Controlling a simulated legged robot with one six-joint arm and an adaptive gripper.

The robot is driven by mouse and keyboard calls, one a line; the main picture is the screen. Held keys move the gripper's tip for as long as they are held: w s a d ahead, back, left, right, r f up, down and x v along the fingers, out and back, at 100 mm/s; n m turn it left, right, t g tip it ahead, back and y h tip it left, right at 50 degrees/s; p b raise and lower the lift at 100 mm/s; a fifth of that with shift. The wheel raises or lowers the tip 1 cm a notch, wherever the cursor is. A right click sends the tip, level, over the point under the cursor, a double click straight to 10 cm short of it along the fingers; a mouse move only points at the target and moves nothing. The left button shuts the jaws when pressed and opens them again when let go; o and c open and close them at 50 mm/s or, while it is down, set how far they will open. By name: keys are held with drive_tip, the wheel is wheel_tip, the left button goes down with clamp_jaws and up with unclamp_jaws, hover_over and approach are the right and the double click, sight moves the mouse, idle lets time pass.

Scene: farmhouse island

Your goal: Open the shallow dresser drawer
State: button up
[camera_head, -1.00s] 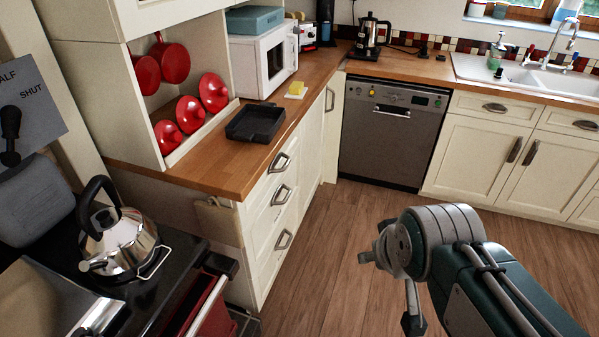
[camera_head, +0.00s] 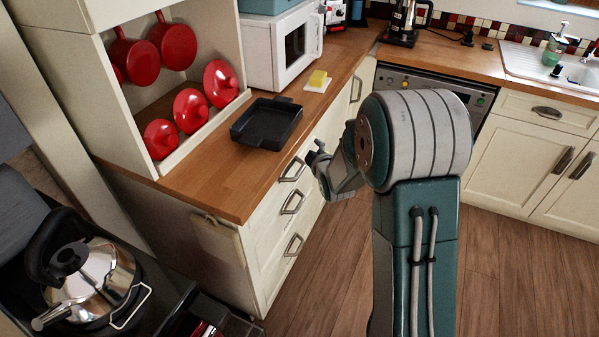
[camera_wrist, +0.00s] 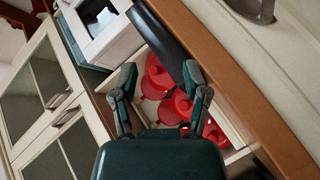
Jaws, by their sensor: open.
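The dresser has a stack of cream drawers under the wooden worktop, each with a grey metal cup handle. The top drawer (camera_head: 285,180) is the shallowest front I can make out, and it looks closed. Its handle (camera_head: 293,170) is near the worktop edge. My gripper (camera_head: 318,160) is just right of this handle, partly hidden by my arm. In the wrist view my gripper (camera_wrist: 160,76) is open, with nothing between its fingers. That view shows a cream front (camera_wrist: 260,60) with a metal handle (camera_wrist: 262,8) at the upper right, apart from the fingers. Which drawer it belongs to I cannot tell.
A black tray (camera_head: 268,122) and a yellow sponge (camera_head: 317,78) lie on the worktop (camera_head: 225,185). Red pans (camera_head: 172,46) and lids fill the open shelf. A kettle (camera_head: 95,275) stands on the stove at left. The wooden floor (camera_head: 325,290) beside the drawers is clear.

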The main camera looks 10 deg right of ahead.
wheel_tip(320, 180, down, 9)
drive_tip(key=w+n+t+y, duration=0.1)
drive_tip(key=w+n+t, duration=0.1)
drive_tip(key=n, duration=0.1)
drive_tip(key=n+t+y, duration=0.1)
drive_tip(key=n+t, duration=0.2)
approach(300, 172)
drive_tip(key=x, duration=0.7)
drive_tip(key=f+x, duration=0.1)
drive_tip(key=x, duration=0.2)
drive_tip(key=shift+w+d, duration=0.1)
drive_tip(key=shift+w, duration=0.35)
clamp_jaws()
